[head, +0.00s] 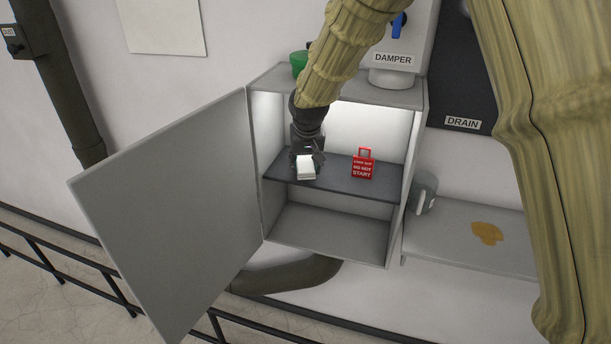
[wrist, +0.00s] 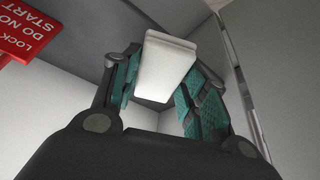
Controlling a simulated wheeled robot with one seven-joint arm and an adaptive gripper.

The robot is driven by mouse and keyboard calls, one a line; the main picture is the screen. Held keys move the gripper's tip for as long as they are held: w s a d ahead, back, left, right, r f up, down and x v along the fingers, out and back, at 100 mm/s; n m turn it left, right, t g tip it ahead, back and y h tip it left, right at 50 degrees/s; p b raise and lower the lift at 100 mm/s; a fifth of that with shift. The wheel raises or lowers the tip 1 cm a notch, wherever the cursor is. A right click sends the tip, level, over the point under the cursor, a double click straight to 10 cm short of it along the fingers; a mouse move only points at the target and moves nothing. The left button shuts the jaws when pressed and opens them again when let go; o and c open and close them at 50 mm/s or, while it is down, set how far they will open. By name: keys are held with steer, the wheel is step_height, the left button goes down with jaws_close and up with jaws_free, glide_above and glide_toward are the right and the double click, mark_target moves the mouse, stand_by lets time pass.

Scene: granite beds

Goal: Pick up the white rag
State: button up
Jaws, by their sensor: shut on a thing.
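The white rag (head: 306,170) is a small, pale folded block in the open wall cabinet, at the front edge of the dark middle shelf. My gripper (head: 306,158) reaches into the cabinet from above and is shut on the rag. In the wrist view the rag (wrist: 165,66) sits between the teal-padded fingers of my gripper (wrist: 160,88). I cannot tell whether the rag still touches the shelf.
A red lockout tag (head: 363,168) stands on the shelf (head: 335,188) to the right. The cabinet door (head: 170,210) hangs open at left. A green object (head: 299,63) sits on top. A grey mug (head: 424,192) and a brown stain (head: 487,233) are on the right ledge.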

steer(key=s+a+r+b, duration=0.1)
steer(key=s+a+b, duration=0.4)
steer(key=s+a, duration=0.4)
steer(key=s, duration=0.4)
steer(key=shift+a+r, duration=0.15)
steer(key=shift+r, duration=0.25)
